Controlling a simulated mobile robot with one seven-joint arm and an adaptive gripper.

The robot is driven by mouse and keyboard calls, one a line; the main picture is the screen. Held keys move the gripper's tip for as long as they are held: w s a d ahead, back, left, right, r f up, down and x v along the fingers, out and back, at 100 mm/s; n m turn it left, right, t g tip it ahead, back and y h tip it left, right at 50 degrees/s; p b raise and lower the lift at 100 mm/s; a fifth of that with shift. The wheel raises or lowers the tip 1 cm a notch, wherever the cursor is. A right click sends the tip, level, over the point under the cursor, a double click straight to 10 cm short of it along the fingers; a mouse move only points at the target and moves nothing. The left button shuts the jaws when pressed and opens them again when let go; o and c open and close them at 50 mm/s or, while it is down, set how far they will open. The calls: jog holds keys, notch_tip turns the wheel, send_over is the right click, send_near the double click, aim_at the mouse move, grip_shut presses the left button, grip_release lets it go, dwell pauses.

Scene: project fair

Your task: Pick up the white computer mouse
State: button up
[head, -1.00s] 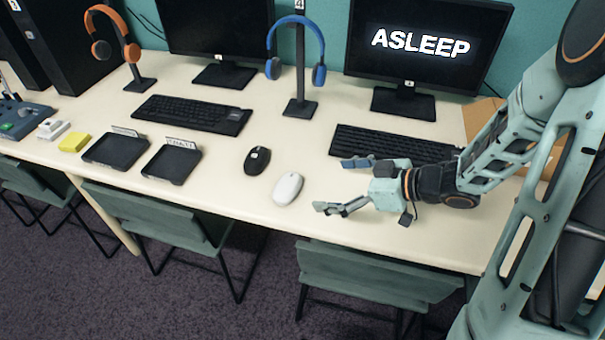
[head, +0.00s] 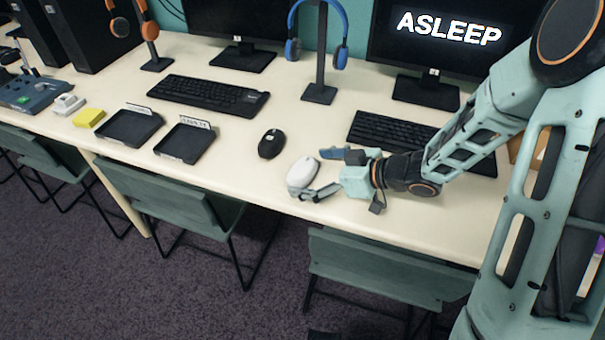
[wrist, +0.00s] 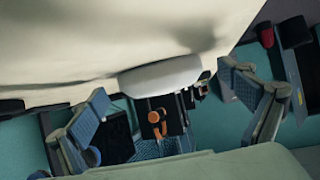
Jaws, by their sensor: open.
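The white computer mouse (head: 301,173) lies on the cream tabletop near its front edge. In the wrist view the mouse (wrist: 160,77) is a white rounded shape ahead of and between the two fingers. My gripper (head: 319,174) is low over the table at the mouse's right end, its fingers spread, one on the far side and one on the near side. In the wrist view my gripper (wrist: 170,102) is open, with a gap between each finger and the mouse. Part of the mouse's right end is close to the fingers; contact is not clear.
A black mouse (head: 271,143) lies just left of the white one. A keyboard (head: 390,130) is behind my gripper. Black trays (head: 184,143) lie farther left. A headphone stand (head: 320,92) stands behind. A green chair (head: 385,262) is below the front edge.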

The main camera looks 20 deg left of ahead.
jog(key=shift+c, duration=0.5)
jog(key=c, duration=1.2)
jog(key=shift+r, duration=0.1)
